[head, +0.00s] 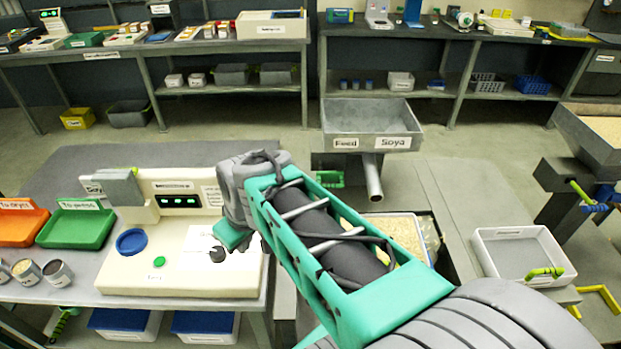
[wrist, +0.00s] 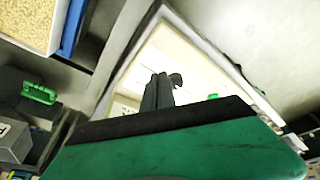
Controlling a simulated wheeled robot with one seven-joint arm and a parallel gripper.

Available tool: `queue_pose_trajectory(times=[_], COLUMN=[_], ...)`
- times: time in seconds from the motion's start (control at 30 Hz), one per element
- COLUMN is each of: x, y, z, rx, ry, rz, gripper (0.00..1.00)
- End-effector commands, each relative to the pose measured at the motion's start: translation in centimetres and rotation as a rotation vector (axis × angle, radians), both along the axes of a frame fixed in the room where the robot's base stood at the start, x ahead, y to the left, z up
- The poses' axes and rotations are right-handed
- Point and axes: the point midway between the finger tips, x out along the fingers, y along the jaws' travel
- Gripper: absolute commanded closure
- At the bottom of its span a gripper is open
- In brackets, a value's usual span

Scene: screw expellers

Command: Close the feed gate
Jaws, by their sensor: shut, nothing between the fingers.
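The feed hopper (head: 405,117), a grey tray labelled "Feed" and "Soya", stands in the middle of the head view with a metal spout below it. A green handle (head: 329,179) sits under its left side, which looks like the feed gate's handle; whether the gate is open or shut I cannot tell. A green handle (wrist: 39,93) also shows at the left of the wrist view. My gripper (head: 218,254) is shut and empty, above the white bench scale at left, apart from the handle. Its dark fingers (wrist: 160,92) show together in the wrist view.
A white panel unit (head: 180,270) with a blue dish is under my gripper. Orange (head: 22,226) and green (head: 77,226) trays lie left. A bin of grain (head: 398,232) is partly behind my arm. A white tray (head: 520,250) and another grain hopper (head: 600,125) stand right.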

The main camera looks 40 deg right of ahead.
Motion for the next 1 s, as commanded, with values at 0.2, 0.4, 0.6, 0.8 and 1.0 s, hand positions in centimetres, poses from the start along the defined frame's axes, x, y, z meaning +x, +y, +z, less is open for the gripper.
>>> queue_pose_trajectory(times=[0.2, 0.4, 0.6, 0.8, 1.0], x=[3.7, 0.6, -0.9, 0.9, 3.3], y=[-16.0, -28.8, -32.1, -32.0, -32.1], z=[0.2, -1.0, -1.9, -4.4, -8.1], rx=[-0.076, -0.219, -0.283, -0.279, -0.279], ry=[-0.11, -0.247, -0.287, -0.285, -0.284], rz=[0.305, 0.496, 0.552, 0.554, 0.552], gripper=[1.0, 1.0, 1.0, 1.0, 1.0])
